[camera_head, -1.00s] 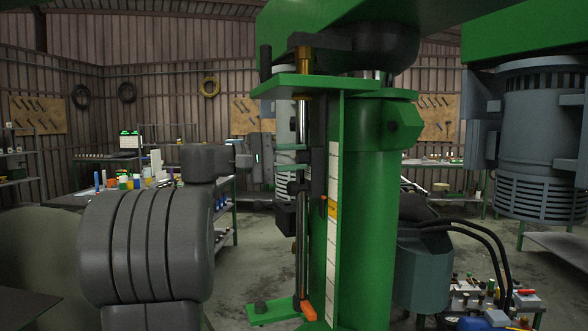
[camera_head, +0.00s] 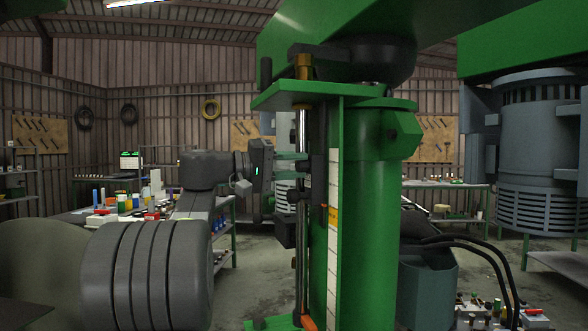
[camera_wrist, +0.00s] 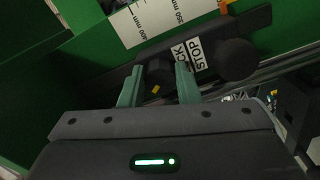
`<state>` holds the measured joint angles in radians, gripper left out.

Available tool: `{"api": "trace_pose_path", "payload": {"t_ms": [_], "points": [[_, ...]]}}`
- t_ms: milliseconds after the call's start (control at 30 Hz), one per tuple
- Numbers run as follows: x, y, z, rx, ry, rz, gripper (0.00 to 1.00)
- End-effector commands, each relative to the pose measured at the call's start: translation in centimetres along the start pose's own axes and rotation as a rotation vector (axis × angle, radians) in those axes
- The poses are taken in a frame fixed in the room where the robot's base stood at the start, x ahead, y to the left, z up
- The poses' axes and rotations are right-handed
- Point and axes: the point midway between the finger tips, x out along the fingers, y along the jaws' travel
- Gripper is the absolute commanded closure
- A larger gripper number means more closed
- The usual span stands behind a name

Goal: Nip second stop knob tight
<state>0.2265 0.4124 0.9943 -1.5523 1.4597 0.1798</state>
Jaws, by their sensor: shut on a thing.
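The black stop block (camera_wrist: 192,52), with a white "STOP" label, sits against the green column beside a millimetre scale. It carries two dark round knobs. My gripper (camera_wrist: 158,82) has its two teal fingers on either side of one knob (camera_wrist: 159,70), shut on it. The other knob (camera_wrist: 236,60) is free, to the right in the wrist view. In the head view my gripper (camera_head: 291,168) reaches the block from the left, and the held knob is hidden by the fingers. The free knob (camera_head: 294,195) shows just below them.
The vertical steel rod (camera_head: 301,240) and green column (camera_head: 368,200) stand close to my gripper. A green plate (camera_head: 300,94) juts out above it. A grey motor (camera_head: 525,150) hangs at the right. Cluttered benches (camera_head: 125,215) stand behind at the left.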

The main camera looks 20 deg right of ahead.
Motion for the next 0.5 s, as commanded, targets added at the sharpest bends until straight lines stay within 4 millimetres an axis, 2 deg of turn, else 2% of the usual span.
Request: {"api": "trace_pose_path", "payload": {"t_ms": [300, 333, 433, 500], "points": [[-0.02, 0.11, -0.02, 0.004, 0.001, 0.001, 0.93], [-0.02, 0.11, -0.02, 0.004, 0.001, 0.001, 0.67], [-0.01, 0.09, -0.02, 0.003, 0.001, 0.001, 0.49], [-0.01, 0.07, -0.02, 0.003, 0.001, 0.0, 0.49]]}}
